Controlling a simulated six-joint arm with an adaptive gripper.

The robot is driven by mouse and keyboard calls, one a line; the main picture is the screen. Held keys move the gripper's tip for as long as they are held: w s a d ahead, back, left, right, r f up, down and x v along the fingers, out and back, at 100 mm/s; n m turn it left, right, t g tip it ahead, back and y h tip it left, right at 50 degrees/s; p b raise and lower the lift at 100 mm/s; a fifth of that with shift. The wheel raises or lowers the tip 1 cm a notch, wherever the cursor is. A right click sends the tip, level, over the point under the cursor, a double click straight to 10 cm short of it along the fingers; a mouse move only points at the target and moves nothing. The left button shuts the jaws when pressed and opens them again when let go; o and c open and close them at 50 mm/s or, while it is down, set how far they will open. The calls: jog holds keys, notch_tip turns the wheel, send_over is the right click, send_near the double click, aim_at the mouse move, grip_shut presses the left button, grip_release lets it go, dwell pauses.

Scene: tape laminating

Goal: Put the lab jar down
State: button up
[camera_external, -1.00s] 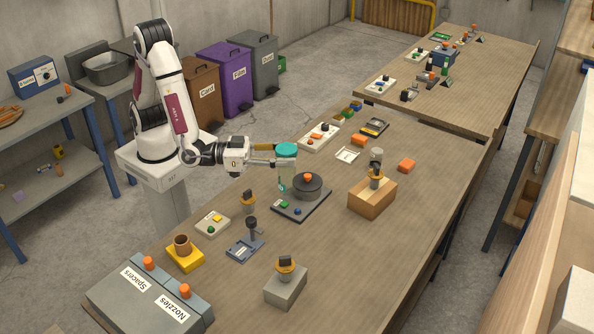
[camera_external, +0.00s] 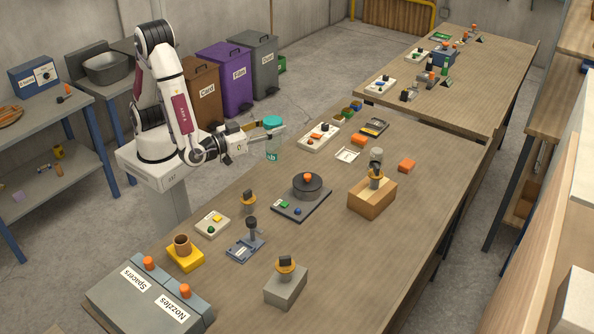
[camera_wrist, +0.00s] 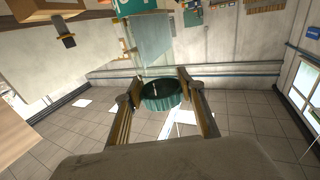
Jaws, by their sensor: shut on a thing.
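The lab jar is clear with a teal lid (camera_external: 272,122) and a teal label on its body (camera_external: 271,155). It hangs upright, or close to it, near the far-left edge of the long wooden table. My gripper (camera_external: 278,129) is shut around the jar at its lid. In the wrist view the teal lid (camera_wrist: 160,93) sits between my two fingers, and the clear body extends beyond it toward the top of the picture. I cannot tell exactly how far the jar's base is above the tabletop.
The table (camera_external: 330,250) has bare wood in its middle and front right. A dark plate with a round black unit (camera_external: 307,185) stands just right of the jar. A white button panel (camera_external: 319,137) is behind it, and a cardboard box (camera_external: 372,196) lies farther right.

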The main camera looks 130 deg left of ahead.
aim_at(267, 154)
dwell(0.3)
jog(key=shift+f, duration=2.9)
jog(key=shift+f, duration=2.2)
jog(key=o, duration=1.4)
jog(key=shift+o, duration=0.2)
jog(key=shift+d, duration=0.1)
jog(key=v, duration=1.1)
jog(key=shift+s+d, duration=0.15)
jog(key=shift+d, duration=0.2)
